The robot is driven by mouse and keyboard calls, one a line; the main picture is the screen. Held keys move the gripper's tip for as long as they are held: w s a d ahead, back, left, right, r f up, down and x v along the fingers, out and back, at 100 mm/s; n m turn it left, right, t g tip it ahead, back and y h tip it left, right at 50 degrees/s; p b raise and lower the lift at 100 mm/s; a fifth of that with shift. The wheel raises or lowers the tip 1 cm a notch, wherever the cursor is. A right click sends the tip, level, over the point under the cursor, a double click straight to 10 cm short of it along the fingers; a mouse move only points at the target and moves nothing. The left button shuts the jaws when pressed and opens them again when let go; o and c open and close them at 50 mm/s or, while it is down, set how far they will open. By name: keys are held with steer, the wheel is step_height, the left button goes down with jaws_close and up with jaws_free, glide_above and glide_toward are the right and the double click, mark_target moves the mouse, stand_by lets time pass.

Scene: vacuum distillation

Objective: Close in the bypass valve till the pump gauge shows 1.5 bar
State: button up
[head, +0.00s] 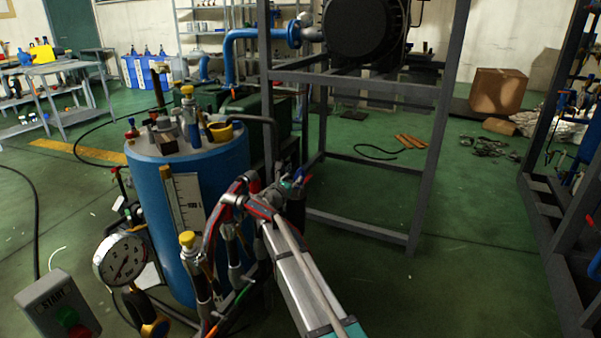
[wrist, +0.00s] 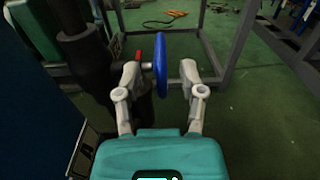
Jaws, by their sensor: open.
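The blue handwheel (wrist: 161,66), which looks like the bypass valve's, stands nearly edge-on in the wrist view. My gripper (wrist: 160,78) is open, with one finger on each side of the wheel. The round white pressure gauge (head: 120,259) stands at the lower left of the head view. Its needle is too small to read surely.
A blue tank (head: 170,240) with a level scale and yellow-capped fittings stands left of my arm. A START box (head: 58,306) is at lower left. A grey steel frame (head: 428,170) rises behind the valve. A dark vertical pipe (wrist: 88,65) is left of the wheel.

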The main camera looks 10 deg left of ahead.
mark_target(300, 171)
steer(key=shift+x, duration=2.95)
jaws_close()
